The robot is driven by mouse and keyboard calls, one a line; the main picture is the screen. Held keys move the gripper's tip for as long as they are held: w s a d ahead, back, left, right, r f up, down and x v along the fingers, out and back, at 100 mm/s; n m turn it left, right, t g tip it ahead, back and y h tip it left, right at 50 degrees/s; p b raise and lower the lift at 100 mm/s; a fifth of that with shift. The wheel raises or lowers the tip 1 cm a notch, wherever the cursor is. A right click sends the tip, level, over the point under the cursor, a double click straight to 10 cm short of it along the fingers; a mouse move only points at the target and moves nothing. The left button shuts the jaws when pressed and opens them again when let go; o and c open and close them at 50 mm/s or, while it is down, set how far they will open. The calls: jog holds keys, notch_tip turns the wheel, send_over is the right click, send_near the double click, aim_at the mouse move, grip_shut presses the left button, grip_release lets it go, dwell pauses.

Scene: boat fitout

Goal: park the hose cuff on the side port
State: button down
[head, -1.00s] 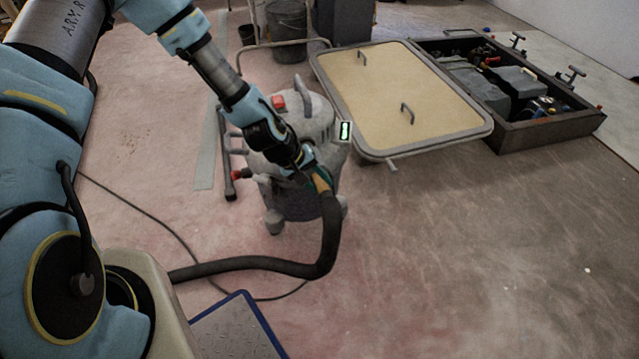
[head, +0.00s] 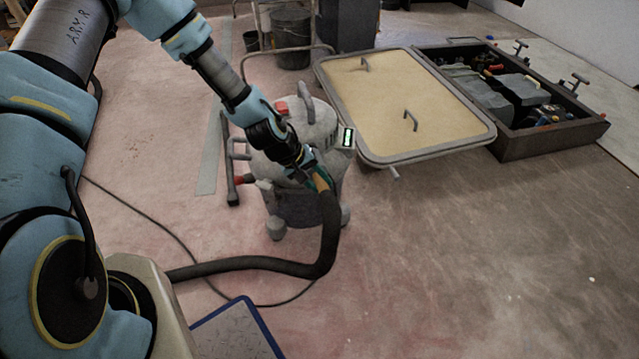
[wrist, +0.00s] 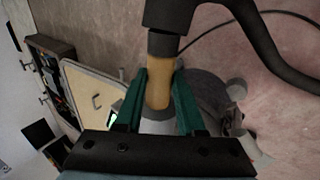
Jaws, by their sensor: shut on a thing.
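The hose cuff is a tan-orange sleeve on the end of a thick black hose (head: 328,240). My gripper (head: 318,180) is shut on the cuff (head: 321,184), in front of the grey vacuum (head: 290,208). In the wrist view the cuff (wrist: 158,88) stands between the two green fingers (wrist: 155,100), with the black hose (wrist: 170,18) leaving its far end. The vacuum body (wrist: 205,95) lies behind the fingers. A short stub with a red end (head: 246,180) sticks out on the vacuum's left side. I cannot tell whether it is the side port.
A framed beige hatch panel (head: 400,100) with handles lies right of the vacuum. An open dark box (head: 550,135) with equipment is beyond it. A thin black cable (head: 150,215) crosses the floor. Buckets (head: 290,55) stand behind. The right foreground floor is clear.

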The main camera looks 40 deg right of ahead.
jog(key=shift+w+d, duration=0.15)
jog(key=shift+w, duration=0.3)
jog(key=shift+w+d+r, duration=0.1)
jog(key=shift+w+d, duration=0.05)
jog(key=shift+w, duration=0.2)
jog(key=c, duration=0.9)
grip_release()
jog(key=o, duration=0.5)
jog(key=shift+s, duration=0.1)
jog(key=shift+c, duration=0.2)
jog(key=shift+s, duration=0.1)
